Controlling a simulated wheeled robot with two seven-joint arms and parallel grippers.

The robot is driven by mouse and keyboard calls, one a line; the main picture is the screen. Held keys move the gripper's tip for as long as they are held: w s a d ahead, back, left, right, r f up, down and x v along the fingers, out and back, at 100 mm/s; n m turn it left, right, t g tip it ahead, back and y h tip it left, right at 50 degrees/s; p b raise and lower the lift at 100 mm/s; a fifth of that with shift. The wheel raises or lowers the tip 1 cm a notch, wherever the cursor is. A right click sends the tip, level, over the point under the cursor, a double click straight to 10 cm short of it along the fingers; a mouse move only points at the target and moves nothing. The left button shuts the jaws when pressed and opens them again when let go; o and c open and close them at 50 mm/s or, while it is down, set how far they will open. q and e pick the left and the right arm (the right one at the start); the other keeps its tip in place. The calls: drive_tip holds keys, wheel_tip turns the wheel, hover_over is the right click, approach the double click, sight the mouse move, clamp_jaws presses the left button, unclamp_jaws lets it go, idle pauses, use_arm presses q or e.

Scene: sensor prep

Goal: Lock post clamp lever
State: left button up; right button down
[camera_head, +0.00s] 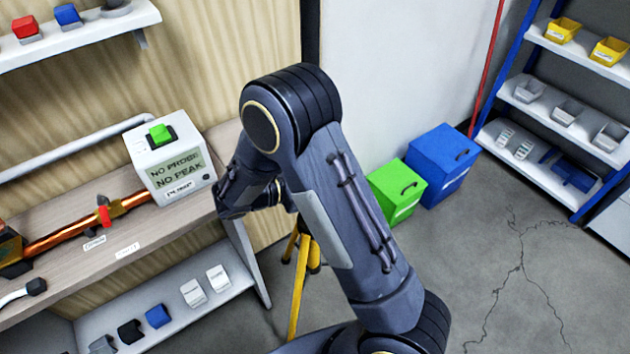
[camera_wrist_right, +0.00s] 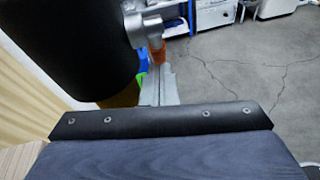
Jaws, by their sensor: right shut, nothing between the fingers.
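In the right wrist view a silver clamp fitting (camera_wrist_right: 145,28) sits beside a large black rounded body (camera_wrist_right: 70,50). A small orange-red piece (camera_wrist_right: 157,53), which looks like the lever, hangs just below the fitting. My right gripper (camera_wrist_right: 160,75) shows as narrow grey fingers, shut and empty, with their tips close to the orange-red piece. I cannot tell whether they touch. In the head view my right arm hides the clamp and the gripper's fingers. Yellow stand legs (camera_head: 299,285) show behind the arm. My left gripper is not in view.
A bench (camera_head: 75,220) at the left holds a white box with a green button (camera_head: 172,160) and a copper-coloured pipe (camera_head: 85,224). Green (camera_head: 397,190) and blue (camera_head: 442,163) boxes stand on the floor behind. A blue rack (camera_head: 545,95) is at the right. The floor at lower right is clear.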

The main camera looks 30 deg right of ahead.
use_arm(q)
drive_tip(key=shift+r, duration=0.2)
use_arm(e)
drive_tip(key=shift+d, duration=0.4)
drive_tip(key=shift+f, duration=0.1)
